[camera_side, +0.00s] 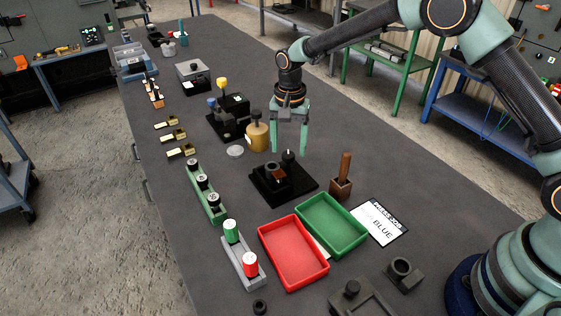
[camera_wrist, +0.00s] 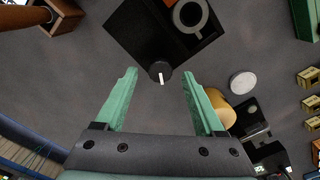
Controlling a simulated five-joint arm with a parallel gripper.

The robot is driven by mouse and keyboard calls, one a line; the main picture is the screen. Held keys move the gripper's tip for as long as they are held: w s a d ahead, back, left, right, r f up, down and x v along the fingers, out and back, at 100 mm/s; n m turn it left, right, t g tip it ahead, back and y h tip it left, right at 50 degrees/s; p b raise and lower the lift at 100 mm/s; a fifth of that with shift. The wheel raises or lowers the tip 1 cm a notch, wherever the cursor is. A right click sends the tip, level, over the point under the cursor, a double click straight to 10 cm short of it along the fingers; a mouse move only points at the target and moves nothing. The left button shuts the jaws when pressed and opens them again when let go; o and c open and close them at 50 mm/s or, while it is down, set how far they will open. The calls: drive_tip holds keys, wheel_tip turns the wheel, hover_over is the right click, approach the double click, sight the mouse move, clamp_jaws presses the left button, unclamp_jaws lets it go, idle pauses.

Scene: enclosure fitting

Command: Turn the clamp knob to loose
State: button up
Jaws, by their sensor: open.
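The clamp fixture is a black square base (camera_side: 302,190) with a cup-like socket on it, and it also shows in the wrist view (camera_wrist: 135,30). A round black clamp knob (camera_side: 289,156) stands at its back corner. In the wrist view the knob (camera_wrist: 159,70) has a white mark pointing toward the bottom of the picture. My gripper (camera_side: 289,151) is open and empty, pointing down, with its fingertips at the knob. In the wrist view the knob lies between the two fingertips of my gripper (camera_wrist: 159,74), apart from both. How far the tips reach down beside it is unclear.
A gold cylinder (camera_side: 257,134) stands just left of my gripper, with a grey disc (camera_side: 235,151) beside it. A brown block with an upright handle (camera_side: 341,183) stands right of the fixture. Red (camera_side: 293,273) and green (camera_side: 355,246) trays lie in front.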

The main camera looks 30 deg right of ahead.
drive_tip(key=shift+f, duration=0.8)
clamp_jaws()
